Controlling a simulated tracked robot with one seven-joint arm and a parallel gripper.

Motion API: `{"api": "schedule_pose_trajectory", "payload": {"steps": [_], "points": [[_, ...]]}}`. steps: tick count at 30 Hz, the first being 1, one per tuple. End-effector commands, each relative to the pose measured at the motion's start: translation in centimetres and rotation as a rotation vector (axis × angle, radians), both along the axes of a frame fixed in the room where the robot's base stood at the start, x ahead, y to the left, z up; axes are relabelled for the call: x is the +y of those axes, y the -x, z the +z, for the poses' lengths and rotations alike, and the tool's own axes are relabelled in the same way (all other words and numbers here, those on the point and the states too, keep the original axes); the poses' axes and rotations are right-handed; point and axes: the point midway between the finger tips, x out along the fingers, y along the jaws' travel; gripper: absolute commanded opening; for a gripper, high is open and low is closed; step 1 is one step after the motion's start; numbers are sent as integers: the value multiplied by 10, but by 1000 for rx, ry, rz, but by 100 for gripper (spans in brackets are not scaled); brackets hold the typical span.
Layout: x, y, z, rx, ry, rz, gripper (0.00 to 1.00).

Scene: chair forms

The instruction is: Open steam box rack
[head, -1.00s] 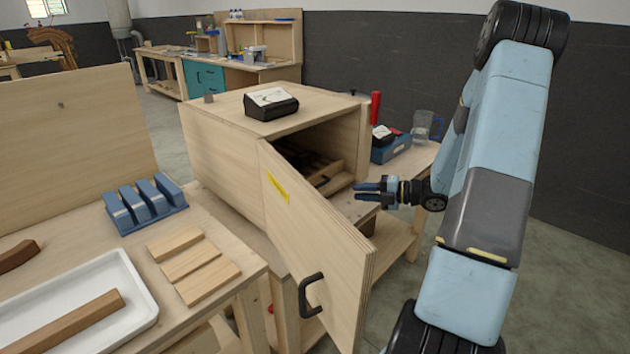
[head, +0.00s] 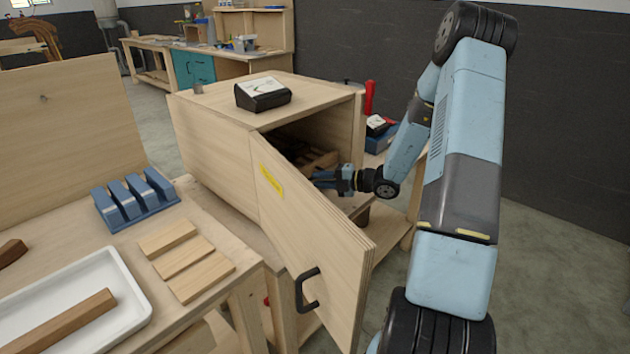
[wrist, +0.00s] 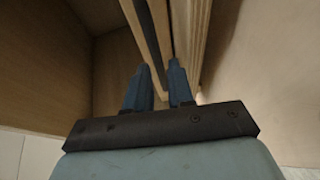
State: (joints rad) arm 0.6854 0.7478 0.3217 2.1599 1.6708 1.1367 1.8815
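The steam box (head: 210,142) is a pale wooden cabinet with its door (head: 310,235) swung open toward me. The door has a yellow label and a black handle (head: 307,290). Inside, the wooden rack (head: 318,160) shows partly in shadow; its dark handle is not clear now. My gripper (head: 318,180) is at the box mouth, close behind the door, pointing left into it. The wrist view shows its two blue fingers (wrist: 158,68) apart, with wooden rack edges (wrist: 150,35) just ahead.
A black device (head: 263,96) sits on the box. The left table holds a blue clamp block (head: 135,203), wooden slats (head: 187,262) and a white tray (head: 120,335) with a wooden bar. A blue bin (head: 380,140) and red cylinder (head: 369,98) stand right of the box.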

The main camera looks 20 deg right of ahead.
Motion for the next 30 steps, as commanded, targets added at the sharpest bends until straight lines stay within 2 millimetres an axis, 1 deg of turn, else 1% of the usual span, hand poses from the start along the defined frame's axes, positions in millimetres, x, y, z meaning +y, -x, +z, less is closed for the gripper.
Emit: {"api": "schedule_pose_trajectory", "payload": {"steps": [3, 7, 17, 24, 30], "points": [[11, -8, -3, 0, 0, 1, 22], [17, -13, -4, -1, 0, 1, 22], [19, -14, -4, -1, 0, 1, 22], [19, -14, -4, 1, 1, 1, 0], [19, -14, -5, 1, 1, 1, 0]]}}
